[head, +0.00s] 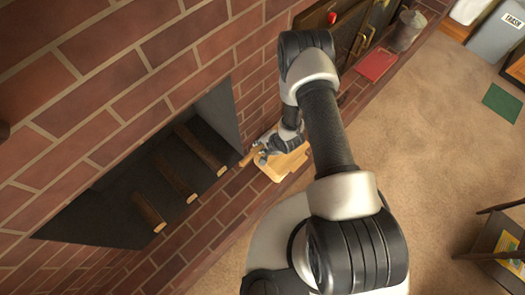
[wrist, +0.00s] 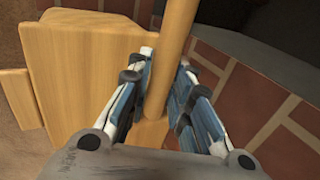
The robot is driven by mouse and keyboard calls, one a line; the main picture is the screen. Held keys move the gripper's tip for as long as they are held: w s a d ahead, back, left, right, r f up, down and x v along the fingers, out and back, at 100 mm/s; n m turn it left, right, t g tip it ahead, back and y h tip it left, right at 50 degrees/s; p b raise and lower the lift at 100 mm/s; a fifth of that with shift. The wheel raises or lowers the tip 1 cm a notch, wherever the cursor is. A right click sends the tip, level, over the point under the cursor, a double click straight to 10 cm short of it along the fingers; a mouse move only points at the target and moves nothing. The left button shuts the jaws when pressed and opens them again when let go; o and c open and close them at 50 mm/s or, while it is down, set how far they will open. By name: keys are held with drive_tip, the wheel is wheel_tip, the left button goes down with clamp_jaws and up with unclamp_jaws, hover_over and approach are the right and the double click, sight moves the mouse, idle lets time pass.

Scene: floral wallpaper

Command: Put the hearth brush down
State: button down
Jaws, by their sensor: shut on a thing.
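The hearth brush shows as a light wooden handle (wrist: 176,45) that runs between the fingers of my gripper (wrist: 160,95) in the wrist view. My gripper is shut on this handle. I cannot make out a bristle end. In the head view my gripper (head: 262,154) is at the fireplace's right edge, and a short end of the handle (head: 247,157) sticks out to its left. A pale wooden piece (head: 284,168) is right beside and below the gripper; it also shows large in the wrist view (wrist: 75,65). I cannot tell whether the handle touches it.
The dark fireplace opening (head: 110,205) holds several logs (head: 175,180). A brick ledge (head: 225,205) runs along its front. A red flat item (head: 376,65) and a metal bucket (head: 407,30) are farther along the ledge. The carpet (head: 440,130) has open room; a dark chair (head: 500,250) stands lower right.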

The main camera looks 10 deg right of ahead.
drive_tip(key=shift+f+b, duration=0.8)
drive_tip(key=shift+f, duration=1.4)
drive_tip(key=shift+f, duration=0.2)
drive_tip(key=c, duration=1.4)
unclamp_jaws()
drive_tip(key=shift+c, duration=0.2)
